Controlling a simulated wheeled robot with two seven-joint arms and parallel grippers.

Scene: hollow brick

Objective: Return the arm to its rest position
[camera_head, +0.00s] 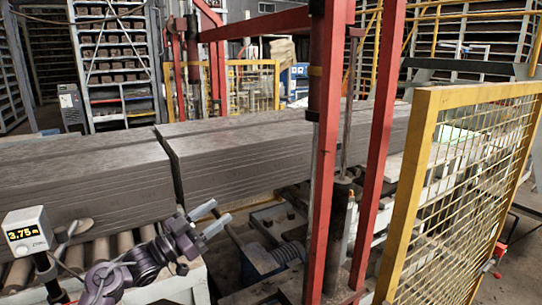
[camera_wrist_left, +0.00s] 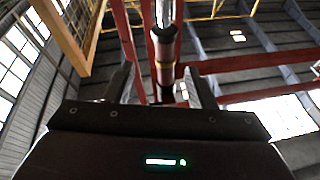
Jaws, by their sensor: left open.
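My left arm comes in at the lower left of the head view. Its gripper (camera_head: 217,216) points to the right and slightly up, with the two fingers apart and nothing between them. It is in front of the long grey clay blocks (camera_head: 110,180), near the gap between them, and seems apart from them. In the left wrist view the two dark fingers of the left gripper (camera_wrist_left: 162,85) stand apart. Behind them are a vertical rod (camera_wrist_left: 164,50) and red beams. My right gripper is not in view.
A display reading 3.75 m (camera_head: 27,232) stands at the lower left, close to my left arm. Rollers (camera_head: 100,250) lie under the near block. A red frame (camera_head: 322,150) rises right of the gripper. A yellow mesh fence (camera_head: 405,190) closes off the right side.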

